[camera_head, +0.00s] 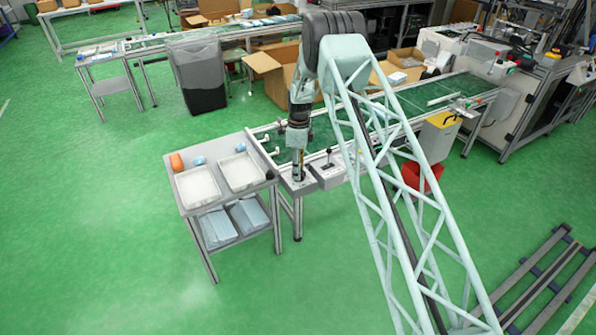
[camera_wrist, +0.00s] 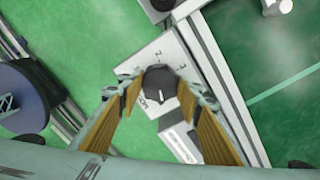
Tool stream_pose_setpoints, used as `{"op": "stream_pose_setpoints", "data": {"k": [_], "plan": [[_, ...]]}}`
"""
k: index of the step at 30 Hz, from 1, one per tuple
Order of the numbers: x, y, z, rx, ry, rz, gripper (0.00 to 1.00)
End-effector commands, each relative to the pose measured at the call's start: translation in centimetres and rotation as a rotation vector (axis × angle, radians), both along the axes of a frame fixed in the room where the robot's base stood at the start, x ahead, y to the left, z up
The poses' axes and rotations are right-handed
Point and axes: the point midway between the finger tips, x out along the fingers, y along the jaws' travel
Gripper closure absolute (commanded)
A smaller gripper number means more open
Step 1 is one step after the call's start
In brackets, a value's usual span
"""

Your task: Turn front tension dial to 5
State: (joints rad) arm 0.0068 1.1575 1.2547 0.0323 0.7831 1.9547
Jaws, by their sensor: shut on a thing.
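The front tension dial (camera_wrist: 160,78) is a round black knob on a light grey panel (camera_wrist: 160,45) in the wrist view. Small black numerals, among them what look like 2 and 3, surround it. The pointer setting cannot be read clearly. My gripper (camera_wrist: 159,86) has its two brown-padded fingers on the left and right of the knob, shut on it. In the head view my gripper (camera_head: 298,172) points straight down onto the grey control box (camera_head: 299,187) at the near end of the conveyor, and hides the dial.
A second grey box with a black lever (camera_head: 329,173) stands right of the control box. A cart with two white trays (camera_head: 197,187) stands to the left. The green conveyor (camera_head: 318,133) runs behind.

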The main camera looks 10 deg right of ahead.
Motion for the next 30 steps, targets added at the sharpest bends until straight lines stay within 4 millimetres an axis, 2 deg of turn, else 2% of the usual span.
{"op": "stream_pose_setpoints", "data": {"k": [9,24,25,30], "plan": [[0.07,-0.03,0.03,0.0,-0.001,-0.126,0.78],[0.06,-0.04,0.03,0.0,-0.001,-0.148,0.78],[0.06,-0.04,0.03,0.0,-0.001,-0.148,0.66],[0.05,-0.04,0.03,0.0,0.0,-0.147,0.54]]}}
